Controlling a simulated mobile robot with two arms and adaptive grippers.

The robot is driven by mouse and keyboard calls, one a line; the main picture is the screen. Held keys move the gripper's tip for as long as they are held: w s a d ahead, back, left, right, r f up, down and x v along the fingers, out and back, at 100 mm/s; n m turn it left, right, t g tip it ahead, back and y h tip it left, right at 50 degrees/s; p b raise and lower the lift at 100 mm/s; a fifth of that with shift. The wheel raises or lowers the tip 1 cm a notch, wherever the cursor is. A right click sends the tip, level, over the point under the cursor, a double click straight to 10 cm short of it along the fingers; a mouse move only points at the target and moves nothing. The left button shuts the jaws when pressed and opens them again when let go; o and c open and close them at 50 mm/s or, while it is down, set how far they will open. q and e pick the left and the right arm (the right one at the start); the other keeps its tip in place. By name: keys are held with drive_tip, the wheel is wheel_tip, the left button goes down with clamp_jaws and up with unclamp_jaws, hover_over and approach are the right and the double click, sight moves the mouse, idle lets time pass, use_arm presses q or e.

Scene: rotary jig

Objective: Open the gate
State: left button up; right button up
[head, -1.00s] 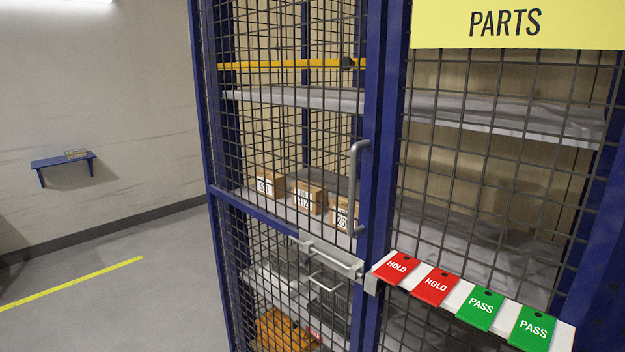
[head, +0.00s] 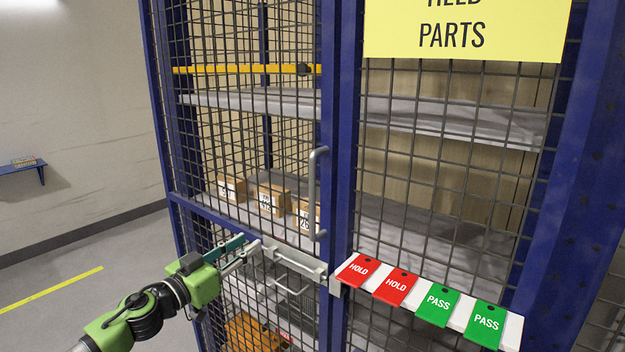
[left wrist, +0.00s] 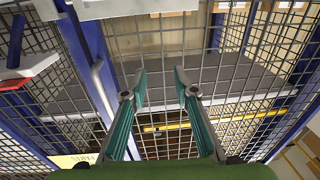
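The gate (head: 327,100) is a blue-framed wire-mesh door on the cage's left half; it looks closed. Its grey vertical handle (head: 312,195) also shows in the left wrist view (left wrist: 103,88). A pale grey sliding bolt (head: 298,262) lies across the gate's lower middle and reaches toward the centre post. My left gripper (head: 243,252) is just left of the bolt, close to the mesh. In the left wrist view its two teal fingers (left wrist: 160,80) are spread, with only mesh visible between them. Contact with the bolt cannot be told. My right gripper is not in view.
Red HOLD and green PASS tags (head: 396,286) hang on a white strip right of the gate. A yellow sign (head: 455,30) is above. Cardboard boxes (head: 270,200) stand on a shelf behind the mesh. The floor (head: 60,262) at left is clear.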

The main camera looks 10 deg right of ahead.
use_arm(q)
drive_tip(key=s+d+r+m+g+h, duration=0.2)
drive_tip(key=s+r, duration=0.3)
drive_tip(key=r, duration=0.3)
drive_tip(key=s+d+r+m+g+h, duration=0.1)
drive_tip(key=s+d+r+g, duration=0.1)
drive_tip(key=s+r, duration=0.45)
drive_tip(key=w+r+p+x, duration=0.1)
drive_tip(key=p+x, duration=0.2)
drive_tip(key=x, duration=1.2)
drive_tip(key=shift+w+a, duration=0.2)
drive_tip(key=shift+a, duration=0.1)
drive_tip(key=shift+r, duration=0.1)
clamp_jaws()
